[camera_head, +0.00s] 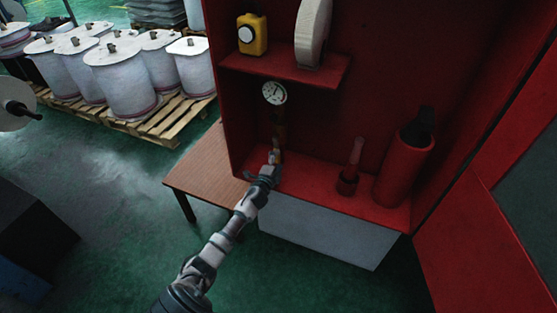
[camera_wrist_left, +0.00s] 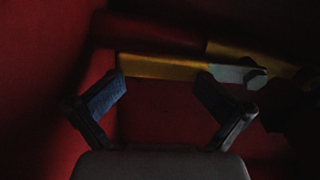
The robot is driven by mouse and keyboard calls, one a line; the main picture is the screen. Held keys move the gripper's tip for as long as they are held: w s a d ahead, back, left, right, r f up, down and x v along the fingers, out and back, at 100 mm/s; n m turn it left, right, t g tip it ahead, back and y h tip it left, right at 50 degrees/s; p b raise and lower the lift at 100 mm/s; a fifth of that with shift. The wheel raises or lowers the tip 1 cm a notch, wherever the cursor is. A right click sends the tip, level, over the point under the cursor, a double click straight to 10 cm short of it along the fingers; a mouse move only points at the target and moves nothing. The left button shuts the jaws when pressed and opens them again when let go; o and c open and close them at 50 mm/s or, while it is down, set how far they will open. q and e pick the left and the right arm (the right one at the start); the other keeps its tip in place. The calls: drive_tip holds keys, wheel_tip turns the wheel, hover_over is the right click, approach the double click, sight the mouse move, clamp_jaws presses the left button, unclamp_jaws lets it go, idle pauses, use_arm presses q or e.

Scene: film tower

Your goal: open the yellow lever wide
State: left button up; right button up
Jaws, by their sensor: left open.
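The yellow lever (camera_wrist_left: 158,67) shows in the left wrist view as a dull yellow bar lying across the picture just beyond the fingertips. A grey piece (camera_wrist_left: 236,73) is at its right end. My left gripper (camera_wrist_left: 161,84) is open, its two fingers spread apart with the bar beyond the gap; I cannot tell whether they touch it. In the head view my left gripper (camera_head: 273,158) reaches into the red cabinet, at the foot of a brownish pipe (camera_head: 279,128) below a round gauge (camera_head: 274,93). The lever is not clear there. My right gripper is not in view.
The red cabinet (camera_head: 237,122) has a shelf with a yellow container (camera_head: 252,34) and a pale disc. A red cylinder (camera_head: 404,172) stands on its floor at right; its door (camera_head: 470,245) is open. A wooden table (camera_head: 205,168) stands left; drums sit on a pallet behind.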

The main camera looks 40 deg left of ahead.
use_arm(q)
drive_tip(key=shift+s+r, duration=0.1)
drive_tip(key=shift+s, duration=0.25)
drive_tip(key=shift+d, duration=0.45)
drive_tip(key=v, duration=1.2)
drive_tip(key=shift+a, duration=0.2)
